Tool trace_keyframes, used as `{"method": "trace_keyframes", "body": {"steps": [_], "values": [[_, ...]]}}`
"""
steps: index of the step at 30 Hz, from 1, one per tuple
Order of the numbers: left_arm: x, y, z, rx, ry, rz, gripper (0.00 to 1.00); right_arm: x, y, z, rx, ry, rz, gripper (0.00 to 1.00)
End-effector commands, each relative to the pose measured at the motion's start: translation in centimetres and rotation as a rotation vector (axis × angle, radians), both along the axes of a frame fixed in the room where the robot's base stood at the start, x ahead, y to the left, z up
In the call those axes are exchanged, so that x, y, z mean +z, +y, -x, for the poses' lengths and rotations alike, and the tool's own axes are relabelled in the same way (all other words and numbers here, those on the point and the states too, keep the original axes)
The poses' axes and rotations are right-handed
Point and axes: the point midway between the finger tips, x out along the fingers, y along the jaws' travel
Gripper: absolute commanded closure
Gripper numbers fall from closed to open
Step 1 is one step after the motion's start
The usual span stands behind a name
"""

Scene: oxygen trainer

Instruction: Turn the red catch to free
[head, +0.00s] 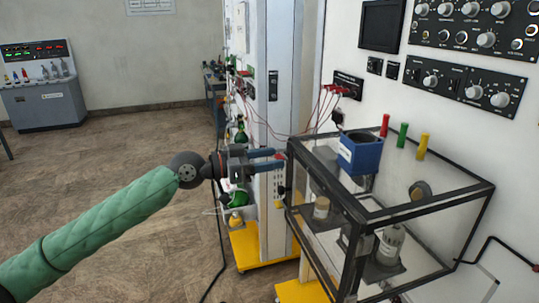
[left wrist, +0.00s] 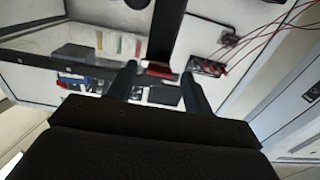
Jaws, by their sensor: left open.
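The red catch (left wrist: 158,69) shows in the left wrist view as a small red bar on the dark frame of the glass case (head: 425,207). My left gripper (head: 279,158) is at the case's near left upper corner in the head view. Its two blue-grey fingers are apart, and in the left wrist view the catch appears in the gap between the fingertips (left wrist: 158,72). I cannot tell whether either finger touches it. My right gripper is in neither view.
A blue box (head: 360,153) stands on the case top. Red cables (head: 318,106) hang from the wall panel close to the left gripper. The floor at left is open.

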Motion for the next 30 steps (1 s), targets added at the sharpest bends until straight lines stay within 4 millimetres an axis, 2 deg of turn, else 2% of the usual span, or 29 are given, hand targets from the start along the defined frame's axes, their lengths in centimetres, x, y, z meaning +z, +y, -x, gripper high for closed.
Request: {"method": "trace_keyframes", "body": {"steps": [11,18,30], "values": [[-0.07,-0.32,-0.08,0.000,0.001,0.000,0.49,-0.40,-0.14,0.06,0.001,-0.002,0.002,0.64],[-0.07,-0.30,-0.08,0.000,0.000,0.000,0.94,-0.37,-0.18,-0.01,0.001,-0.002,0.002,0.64],[-0.10,-0.32,-0.08,-0.001,0.061,0.019,0.94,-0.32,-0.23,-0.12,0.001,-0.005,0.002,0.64]]}}
